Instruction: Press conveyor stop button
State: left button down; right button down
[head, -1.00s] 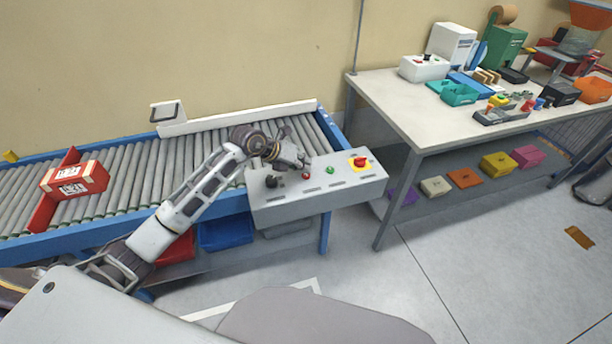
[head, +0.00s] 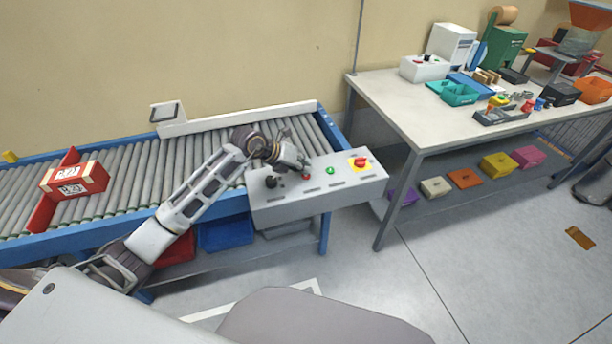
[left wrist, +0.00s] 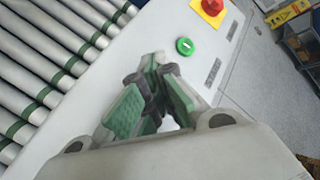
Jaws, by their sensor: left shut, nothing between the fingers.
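The grey control panel (head: 350,190) stands at the right end of the roller conveyor (head: 115,180). On it are a small red button (head: 306,177), a green button (head: 330,170), a black knob (head: 271,182) and a red mushroom button on a yellow plate (head: 360,162). My left gripper (head: 303,167) is shut and empty, its tips right by the small red button; I cannot tell whether they touch it. In the left wrist view the fingers (left wrist: 155,65) point at the panel near the green button (left wrist: 185,46), and the small red button is hidden. My right gripper is out of view.
A red and white box (head: 85,178) sits on the conveyor at the left. A white table (head: 400,105) with bins and tools stands to the right, coloured boxes on its lower shelf. Blue and red bins (head: 225,232) lie under the conveyor. The floor at the right is mostly clear.

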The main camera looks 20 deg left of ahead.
pick_arm(q)
jog(key=shift+f, duration=0.15)
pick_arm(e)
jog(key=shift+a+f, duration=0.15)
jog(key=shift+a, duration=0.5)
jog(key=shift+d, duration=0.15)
pick_arm(q)
jog(key=shift+f, duration=0.1)
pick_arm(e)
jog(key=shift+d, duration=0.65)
